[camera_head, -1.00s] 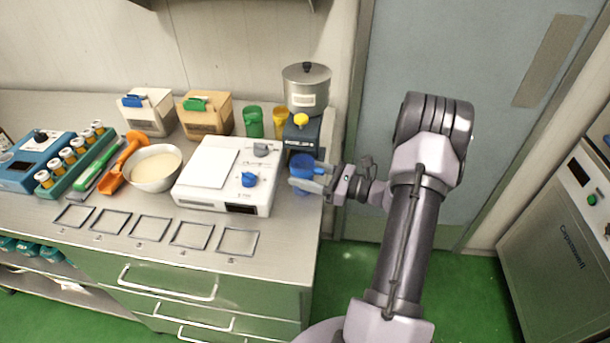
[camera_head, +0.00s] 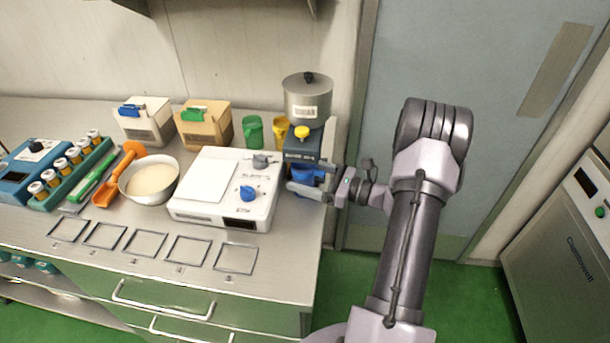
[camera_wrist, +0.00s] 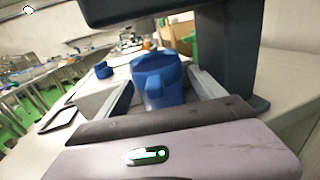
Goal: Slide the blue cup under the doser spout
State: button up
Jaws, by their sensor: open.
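The blue cup (camera_head: 303,176) stands on the counter at the doser's foot, below the yellow knob, partly hidden by my gripper. In the wrist view the blue cup (camera_wrist: 157,80) is upright between my open fingers, its handle towards the palm. My gripper (camera_head: 303,181) reaches in from the right, with a finger on each side of the cup; whether they touch it I cannot tell. The doser (camera_head: 306,100) has a grey lidded hopper on a dark body. Its dark head (camera_wrist: 150,8) is at the top of the wrist view. The spout itself is hidden.
A white scale (camera_head: 228,190) with a blue knob (camera_head: 247,193) stands close left of the cup. A green cup (camera_head: 252,131) and a yellow cup (camera_head: 281,130) stand behind. A bowl (camera_head: 149,180) is further left. The counter's right edge is near the doser.

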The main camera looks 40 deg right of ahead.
jog(key=p+v, duration=0.3)
jog(key=v, duration=1.4)
jog(key=shift+s+p, duration=0.2)
jog(key=shift+p, duration=0.1)
jog(key=shift+d+f, duration=0.1)
